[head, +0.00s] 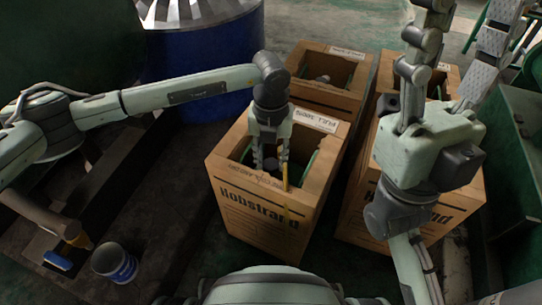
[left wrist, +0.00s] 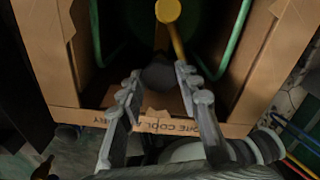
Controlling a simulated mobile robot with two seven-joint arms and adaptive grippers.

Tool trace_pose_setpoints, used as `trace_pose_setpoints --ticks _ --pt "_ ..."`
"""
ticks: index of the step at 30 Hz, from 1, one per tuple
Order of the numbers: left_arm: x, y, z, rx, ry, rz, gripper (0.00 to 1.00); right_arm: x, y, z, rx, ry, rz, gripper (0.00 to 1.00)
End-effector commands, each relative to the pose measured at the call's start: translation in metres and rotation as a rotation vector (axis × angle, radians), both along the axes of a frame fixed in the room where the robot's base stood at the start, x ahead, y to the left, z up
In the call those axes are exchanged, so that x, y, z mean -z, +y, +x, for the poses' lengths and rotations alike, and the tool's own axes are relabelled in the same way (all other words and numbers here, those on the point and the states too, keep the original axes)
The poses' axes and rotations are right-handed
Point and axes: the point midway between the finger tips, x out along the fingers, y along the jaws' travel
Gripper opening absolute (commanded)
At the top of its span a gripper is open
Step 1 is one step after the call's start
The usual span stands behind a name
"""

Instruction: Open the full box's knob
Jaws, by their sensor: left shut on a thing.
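The full box (head: 262,215) is an open-topped cardboard carton, with a label starting "FULL" (head: 314,120) on its far rim. My left gripper (head: 271,165) reaches down into its opening. In the left wrist view, the two fingers (left wrist: 158,84) close on a dark, rounded knob (left wrist: 158,77); the fingers partly hide it. A yellow hose (left wrist: 177,42) ends in a round yellow fitting (left wrist: 168,11) beside the knob. Green frame bars (left wrist: 238,35) stand inside the box. My right gripper is not in view; only the right arm shows.
Another open carton (head: 325,92) stands behind the full box, and further cartons (head: 361,210) stand to the right, partly behind my right arm. A blue barrel (head: 205,50) is at the back left. A blue and white can (head: 115,263) stands at the lower left.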

Motion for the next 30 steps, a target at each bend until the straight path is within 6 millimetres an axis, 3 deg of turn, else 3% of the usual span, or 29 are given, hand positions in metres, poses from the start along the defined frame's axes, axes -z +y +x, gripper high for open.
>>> trace_pose_setpoints --ticks 14,15,17,26,30 --pt "0.000 0.000 0.000 -0.014 -0.001 -0.001 0.05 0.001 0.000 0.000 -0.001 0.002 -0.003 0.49" --pt "0.000 0.000 0.000 -0.014 -0.001 -0.001 0.36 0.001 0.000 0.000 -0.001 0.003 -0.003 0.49" --pt "0.000 0.000 0.000 -0.014 -0.001 -0.001 0.42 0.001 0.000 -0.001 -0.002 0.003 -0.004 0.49" --pt "-0.001 0.000 0.000 -0.014 -0.001 -0.001 0.42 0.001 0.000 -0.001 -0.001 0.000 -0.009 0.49" --pt "-0.014 -0.001 0.001 -0.013 -0.004 -0.002 0.42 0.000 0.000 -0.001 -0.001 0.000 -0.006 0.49"
